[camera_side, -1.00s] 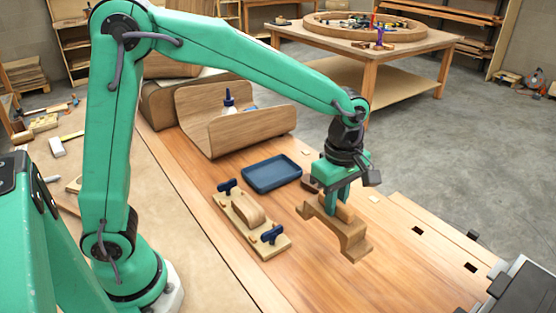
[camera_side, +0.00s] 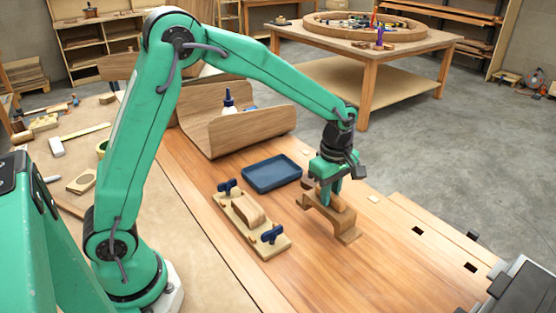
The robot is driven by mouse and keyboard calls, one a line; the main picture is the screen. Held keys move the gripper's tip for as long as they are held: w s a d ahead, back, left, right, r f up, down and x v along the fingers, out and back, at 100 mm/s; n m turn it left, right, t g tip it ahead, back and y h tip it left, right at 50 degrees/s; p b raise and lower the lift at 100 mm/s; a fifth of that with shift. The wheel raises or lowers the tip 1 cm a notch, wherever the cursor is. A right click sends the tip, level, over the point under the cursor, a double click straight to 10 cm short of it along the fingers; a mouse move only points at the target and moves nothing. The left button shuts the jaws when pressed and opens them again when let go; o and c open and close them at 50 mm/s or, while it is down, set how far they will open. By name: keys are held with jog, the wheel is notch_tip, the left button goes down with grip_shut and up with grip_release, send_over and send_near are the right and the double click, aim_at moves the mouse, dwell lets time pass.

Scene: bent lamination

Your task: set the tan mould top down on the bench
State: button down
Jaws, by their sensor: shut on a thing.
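The tan mould top (camera_side: 341,221), an arched wooden block with flat feet, is in the side view right of the middle. My gripper (camera_side: 329,192) points down and is shut on the upper part of the block, which looks upright. Its feet are at or very close to the bench (camera_side: 400,270); I cannot tell whether they touch. The jaws hide part of its top. The lower mould (camera_side: 248,210), a tan base with a curved hump and dark blue clamp knobs at both ends, lies on the bench to the left.
A dark blue tray (camera_side: 271,174) lies just behind and left of my gripper. A curved wooden piece (camera_side: 238,132) with a glue bottle (camera_side: 229,102) stands farther back. The bench has dark square holes at the right. The bench front is clear.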

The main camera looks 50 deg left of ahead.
jog(key=shift+w+a+f, duration=0.7)
jog(key=shift+w+a, duration=0.1)
jog(key=shift+a, duration=0.15)
jog(key=shift+f, duration=2)
jog(key=shift+f, duration=0.1)
jog(key=c, duration=1.3)
grip_release()
notch_tip(320, 180, up, 12)
jog(key=shift+r, duration=0.1)
